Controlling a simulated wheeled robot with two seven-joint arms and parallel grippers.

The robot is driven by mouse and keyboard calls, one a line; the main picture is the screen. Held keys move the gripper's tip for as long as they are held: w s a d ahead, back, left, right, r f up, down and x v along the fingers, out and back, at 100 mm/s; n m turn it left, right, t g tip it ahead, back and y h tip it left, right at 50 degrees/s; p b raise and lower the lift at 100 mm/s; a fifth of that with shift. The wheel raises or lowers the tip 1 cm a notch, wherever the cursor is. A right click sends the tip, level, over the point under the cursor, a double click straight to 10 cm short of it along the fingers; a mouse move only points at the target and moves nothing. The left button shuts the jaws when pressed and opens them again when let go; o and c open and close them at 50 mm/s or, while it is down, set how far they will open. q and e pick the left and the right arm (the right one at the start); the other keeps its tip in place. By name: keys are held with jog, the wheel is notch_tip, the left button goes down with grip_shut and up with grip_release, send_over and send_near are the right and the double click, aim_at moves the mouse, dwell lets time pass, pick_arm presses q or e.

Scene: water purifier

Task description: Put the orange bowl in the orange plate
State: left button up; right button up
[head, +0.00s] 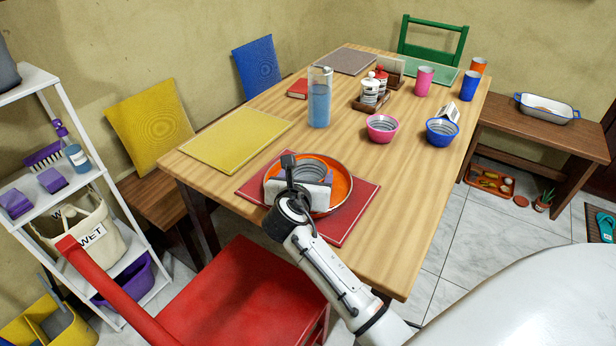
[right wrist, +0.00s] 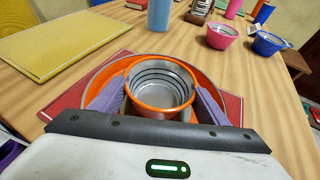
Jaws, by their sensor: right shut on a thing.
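The orange bowl (right wrist: 160,87), with a grey ringed inside, is between the two purple fingers of my right gripper (right wrist: 155,100), which is shut on it. In the head view my right gripper (head: 299,185) hides part of the bowl. The orange plate (head: 343,182) lies on the red placemat (head: 352,213). The bowl is over the plate, within its rim; I cannot tell whether it touches the plate. The plate's rim also shows around the bowl in the right wrist view (right wrist: 100,82). My left gripper is not in view.
A water bottle (head: 319,98), a pink bowl (head: 382,127) and a blue bowl (head: 441,131) stand farther back on the wooden table. A yellow placemat (head: 236,138) lies to the left. A red chair (head: 235,290) is at the near edge. The table's right front is clear.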

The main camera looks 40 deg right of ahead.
jog(key=shift+f, duration=0.1)
jog(key=o, duration=1)
jog(key=shift+o, duration=0.2)
